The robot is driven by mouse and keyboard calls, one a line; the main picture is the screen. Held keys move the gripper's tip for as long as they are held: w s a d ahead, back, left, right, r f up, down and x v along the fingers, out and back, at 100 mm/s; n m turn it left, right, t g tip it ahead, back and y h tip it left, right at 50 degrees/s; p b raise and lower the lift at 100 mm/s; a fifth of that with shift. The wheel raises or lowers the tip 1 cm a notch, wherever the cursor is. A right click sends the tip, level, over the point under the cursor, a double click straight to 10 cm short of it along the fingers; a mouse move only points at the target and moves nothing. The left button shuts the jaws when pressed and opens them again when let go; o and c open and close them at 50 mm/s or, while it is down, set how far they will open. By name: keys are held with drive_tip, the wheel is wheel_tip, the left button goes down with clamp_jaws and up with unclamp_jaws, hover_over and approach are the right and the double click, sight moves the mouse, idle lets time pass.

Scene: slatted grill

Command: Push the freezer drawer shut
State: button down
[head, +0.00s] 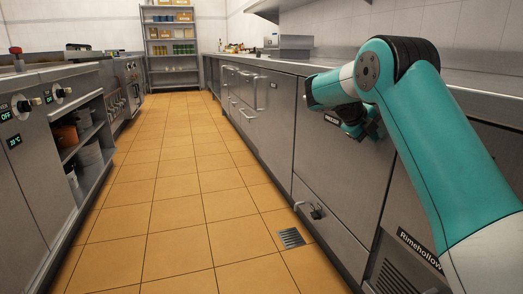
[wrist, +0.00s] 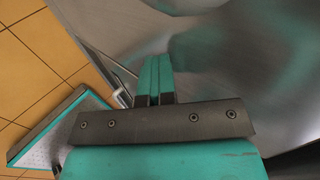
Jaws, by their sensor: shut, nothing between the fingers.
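The freezer drawer (head: 345,165) is a broad brushed-steel front on the right, with a small dark label near its top. It looks nearly level with the fronts beside it; I cannot tell whether a gap is left. My gripper (head: 366,130) is at the upper part of this front, partly hidden by my teal arm. In the wrist view my gripper (wrist: 158,62) has its two teal fingers together with nothing between them. They lie over a bare steel surface (wrist: 230,65); whether they touch it is unclear.
A steel worktop (head: 345,75) runs above the drawers. A lower panel with a small dark fitting (head: 315,211) is below. A floor drain (head: 291,238) lies in the tiled aisle, which is clear. A cooking counter (head: 30,165) with shelves of dishes stands left. A shelf rack (head: 170,45) stands at the far end.

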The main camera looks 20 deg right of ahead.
drive_tip(key=shift+s+d, duration=0.1)
drive_tip(key=shift+d, duration=0.15)
drive_tip(key=a+f+p+v, duration=0.2)
drive_tip(key=v, duration=1.1)
drive_tip(key=shift+w+p, duration=0.25)
drive_tip(key=shift+p, duration=0.15)
drive_tip(key=shift+a, duration=0.25)
